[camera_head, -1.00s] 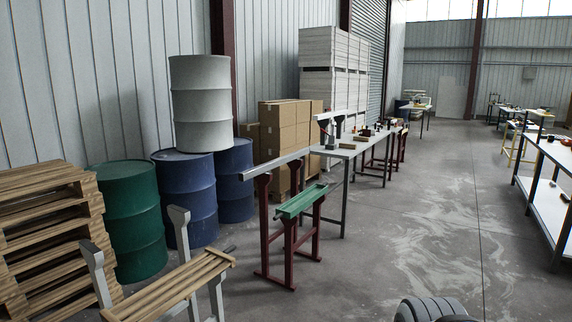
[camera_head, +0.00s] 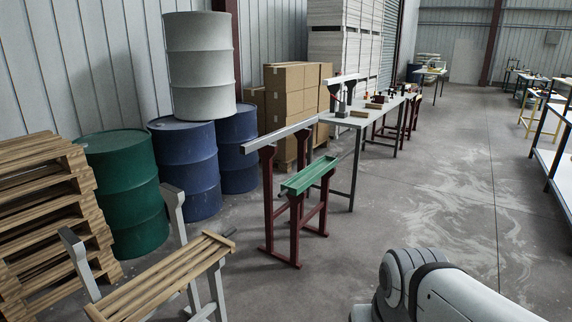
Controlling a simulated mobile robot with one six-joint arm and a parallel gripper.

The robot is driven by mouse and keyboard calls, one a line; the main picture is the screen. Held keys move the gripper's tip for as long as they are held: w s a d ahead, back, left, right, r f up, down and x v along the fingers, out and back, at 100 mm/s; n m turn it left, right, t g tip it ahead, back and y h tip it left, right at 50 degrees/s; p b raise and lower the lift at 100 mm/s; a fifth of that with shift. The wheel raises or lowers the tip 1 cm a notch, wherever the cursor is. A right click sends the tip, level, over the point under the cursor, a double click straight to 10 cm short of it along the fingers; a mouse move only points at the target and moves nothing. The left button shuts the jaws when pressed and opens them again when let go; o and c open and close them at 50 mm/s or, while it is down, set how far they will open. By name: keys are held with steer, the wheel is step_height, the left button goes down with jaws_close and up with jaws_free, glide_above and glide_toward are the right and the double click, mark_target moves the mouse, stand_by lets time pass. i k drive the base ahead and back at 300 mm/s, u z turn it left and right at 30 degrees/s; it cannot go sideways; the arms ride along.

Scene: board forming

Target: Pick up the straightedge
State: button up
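I cannot pick out the straightedge for certain. A long grey metal bar (camera_head: 278,136) lies across the top of a red stand in the middle of the view. A green channel-shaped piece (camera_head: 308,176) rests on a lower red stand in front of it. Tools on the long worktable (camera_head: 362,120) behind are too small to identify. Only links of my own arm show, at the bottom right. My gripper is not in view.
A wooden-slatted bench (camera_head: 165,279) with grey uprights stands at front left. Behind it are stacked pallets (camera_head: 40,215), a green drum (camera_head: 125,190), blue drums (camera_head: 187,172) and a white drum (camera_head: 200,65). Cardboard boxes (camera_head: 293,100) stand behind the stands. The floor on the right is open.

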mark_target(248, 148)
steer(key=u, duration=0.25)
steer(key=i, duration=4.35)
steer(key=z, duration=0.25)
